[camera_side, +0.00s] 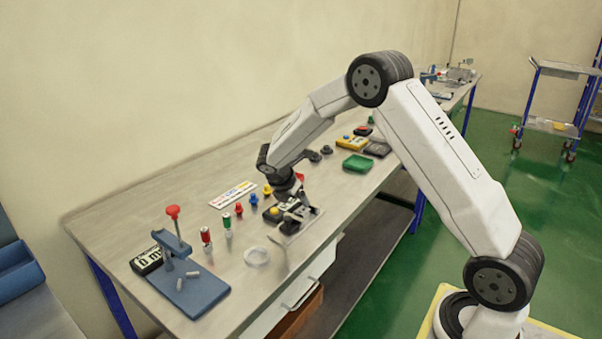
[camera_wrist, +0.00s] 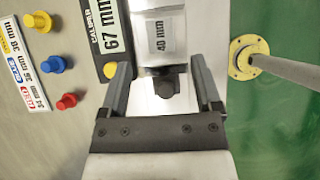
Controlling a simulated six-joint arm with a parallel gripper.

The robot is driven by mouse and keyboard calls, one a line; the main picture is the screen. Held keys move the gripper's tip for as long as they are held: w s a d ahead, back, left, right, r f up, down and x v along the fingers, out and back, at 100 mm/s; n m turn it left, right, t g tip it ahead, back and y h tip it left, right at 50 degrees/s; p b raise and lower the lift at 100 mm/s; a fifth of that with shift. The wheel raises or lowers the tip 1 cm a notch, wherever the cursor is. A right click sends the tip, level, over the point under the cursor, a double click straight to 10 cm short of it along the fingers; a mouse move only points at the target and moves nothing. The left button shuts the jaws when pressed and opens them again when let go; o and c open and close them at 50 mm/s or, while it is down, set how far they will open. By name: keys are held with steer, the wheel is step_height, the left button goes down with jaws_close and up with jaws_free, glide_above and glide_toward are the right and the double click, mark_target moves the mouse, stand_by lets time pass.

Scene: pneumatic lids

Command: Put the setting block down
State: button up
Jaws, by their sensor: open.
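The setting block (camera_wrist: 160,42), a grey block marked 40 mm, lies ahead of my gripper in the wrist view. A dark knob (camera_wrist: 166,82) at its near end is between my two fingers. My gripper (camera_wrist: 161,75) is open, with a visible gap between each finger and the knob. In the side view my gripper (camera_side: 291,212) is low over the bench near its front edge. There my gripper largely hides the block, and I cannot make out its contact with the surface below.
A dark caliper display (camera_wrist: 104,35) reading 67 mm is close left of the block. Yellow (camera_wrist: 40,21), blue (camera_wrist: 55,65) and red (camera_wrist: 66,102) plugs stand farther left. A blue press stand (camera_side: 190,290) is on the bench (camera_side: 120,215). A green tray (camera_side: 357,164) is behind my gripper.

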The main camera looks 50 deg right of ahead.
steer(key=shift+v, duration=2.75)
steer(key=s+a+m+t+y, duration=0.1)
steer(key=s+a+m+y, duration=0.2)
steer(key=s+a+m, duration=0.4)
steer(key=s+a+f+m+t+y, duration=0.1)
steer(key=s+a+m+y, duration=0.2)
steer(key=s+a+m, duration=0.4)
steer(key=s+m, duration=0.4)
steer(key=s, duration=0.3)
steer(key=shift+a+f+t, duration=0.25)
steer(key=shift+t, duration=0.05)
